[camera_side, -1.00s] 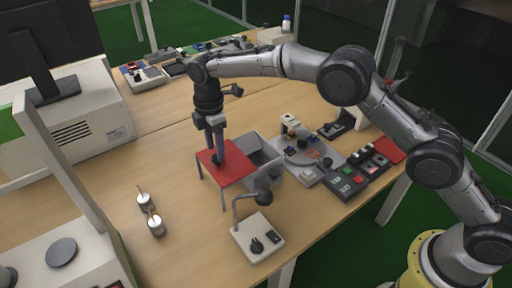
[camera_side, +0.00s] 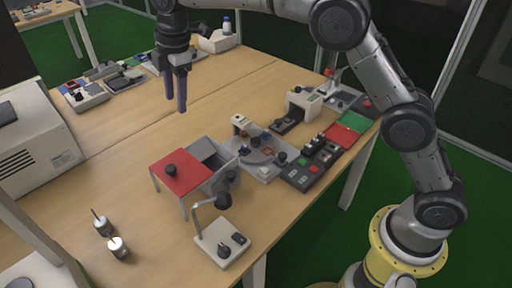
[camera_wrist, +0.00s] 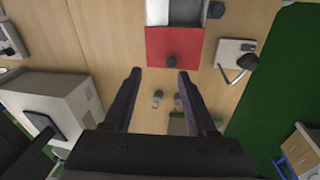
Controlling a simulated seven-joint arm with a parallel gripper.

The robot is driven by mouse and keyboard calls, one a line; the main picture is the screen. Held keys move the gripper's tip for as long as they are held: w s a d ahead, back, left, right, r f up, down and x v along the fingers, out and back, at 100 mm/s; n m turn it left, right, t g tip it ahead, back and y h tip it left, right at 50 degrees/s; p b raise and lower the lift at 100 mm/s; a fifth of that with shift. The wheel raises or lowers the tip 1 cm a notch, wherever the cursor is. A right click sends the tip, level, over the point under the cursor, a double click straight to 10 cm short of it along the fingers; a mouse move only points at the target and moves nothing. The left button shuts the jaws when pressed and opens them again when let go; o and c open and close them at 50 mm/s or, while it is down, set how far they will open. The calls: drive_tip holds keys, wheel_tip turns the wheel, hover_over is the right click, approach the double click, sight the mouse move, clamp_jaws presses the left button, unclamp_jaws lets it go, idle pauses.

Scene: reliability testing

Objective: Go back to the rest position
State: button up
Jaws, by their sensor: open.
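My gripper (camera_side: 176,105) is open and empty, raised well above the table behind the red square stand in the side view. In the wrist view my gripper (camera_wrist: 160,75) shows two dark fingers spread apart with nothing between them. The red stand (camera_side: 190,180) on thin legs carries a dark round knob (camera_side: 170,170). In the wrist view the red stand (camera_wrist: 160,45) and its knob (camera_wrist: 171,61) lie beyond the fingertips.
A grey open box (camera_side: 207,150) adjoins the red stand. Button panels (camera_side: 310,170) line the right side. The table (camera_side: 120,150) is bare below my gripper.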

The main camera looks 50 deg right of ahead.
drive_tip(key=s+d+r+m+t, duration=0.1)
drive_tip(key=s+d+r+m, duration=0.2)
drive_tip(key=s+d+r, duration=0.55)
drive_tip(key=s+d+r+m+t, duration=0.25)
drive_tip(key=s+d+r, duration=0.3)
drive_tip(key=s, duration=0.55)
drive_tip(key=s+d+f+m, duration=0.2)
drive_tip(key=s+m, duration=0.1)
drive_tip(key=s, duration=0.3)
drive_tip(key=s+d+f+m, duration=0.2)
drive_tip(key=s, duration=0.4)
drive_tip(key=s+f+m, duration=0.6)
drive_tip(key=f, duration=0.3)
drive_tip(key=shift+s+f+h, duration=0.25)
drive_tip(key=shift+s+h, duration=0.05)
drive_tip(key=shift+s, duration=0.1)
drive_tip(key=shift+d+m, duration=0.1)
drive_tip(key=shift+m, duration=0.15)
